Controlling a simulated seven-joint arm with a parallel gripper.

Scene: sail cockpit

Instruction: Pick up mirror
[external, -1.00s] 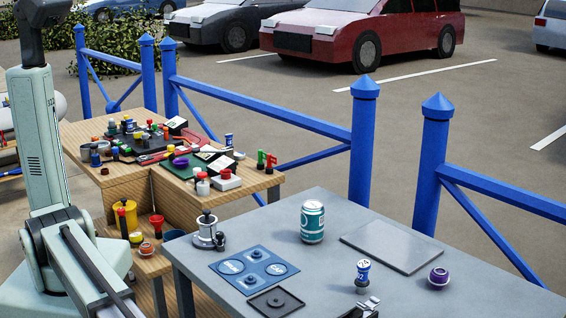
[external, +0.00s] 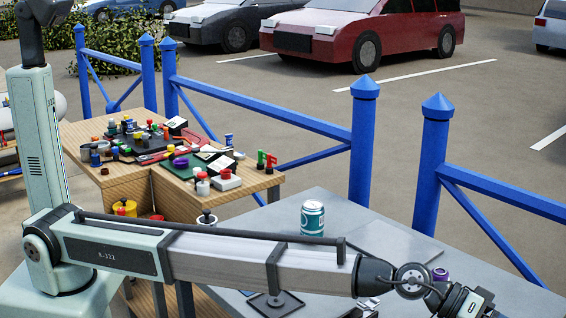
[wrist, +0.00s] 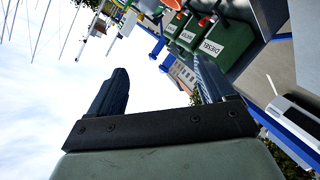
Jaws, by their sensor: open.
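No object is plainly recognisable as a mirror. In the external view, my wrist is at the lower right, in front of the table, and the fingertips cannot be made out. The wrist view is tilted and shows sky, green bins and the parking area, not the tabletop.
A teal can (external: 312,218) stands on the grey table (external: 275,212) behind my arm. A purple round object (external: 440,274) shows just above my wrist. A wooden bench (external: 80,135) with many small objects stands at left. Blue railings (external: 363,150) run behind the table.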

